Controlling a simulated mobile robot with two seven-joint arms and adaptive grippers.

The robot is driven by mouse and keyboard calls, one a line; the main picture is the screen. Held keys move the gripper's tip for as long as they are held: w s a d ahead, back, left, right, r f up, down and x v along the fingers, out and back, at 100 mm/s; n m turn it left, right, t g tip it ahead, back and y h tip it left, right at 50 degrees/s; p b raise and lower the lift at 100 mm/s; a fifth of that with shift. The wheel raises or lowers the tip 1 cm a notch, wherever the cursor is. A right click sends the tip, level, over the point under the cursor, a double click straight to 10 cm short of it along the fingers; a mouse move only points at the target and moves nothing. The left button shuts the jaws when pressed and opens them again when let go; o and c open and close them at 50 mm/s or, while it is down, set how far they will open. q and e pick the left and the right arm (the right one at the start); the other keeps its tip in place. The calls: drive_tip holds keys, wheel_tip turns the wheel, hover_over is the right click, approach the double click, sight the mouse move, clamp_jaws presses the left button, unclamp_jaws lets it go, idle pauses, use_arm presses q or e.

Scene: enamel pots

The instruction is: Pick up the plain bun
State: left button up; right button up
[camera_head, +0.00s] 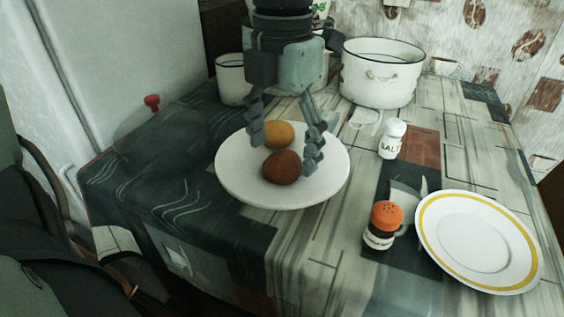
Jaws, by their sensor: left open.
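Two buns lie on a white plate (235,179) on the table: a golden-yellow bun (279,134) at the back and a darker brown bun (282,168) in front of it. The golden one looks like the plain bun, but I cannot be sure. My left gripper (286,150) points down over the plate and is open. Its two fingers stand on either side of the buns, one left and one right. I cannot tell whether either finger touches a bun. My right gripper is not in view.
White enamel pots stand behind: a large one (381,80) at right, a small one (231,82) at left. A salt shaker (392,143), an orange-capped shaker (382,228) and a yellow-rimmed plate (478,241) are at right. A lid with a red knob (152,101) lies left.

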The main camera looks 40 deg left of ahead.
use_arm(q)
wheel_tip(320, 180, down, 2)
drive_tip(key=shift+f, duration=0.1)
drive_tip(key=c, duration=1)
drive_tip(key=shift+o, duration=0.2)
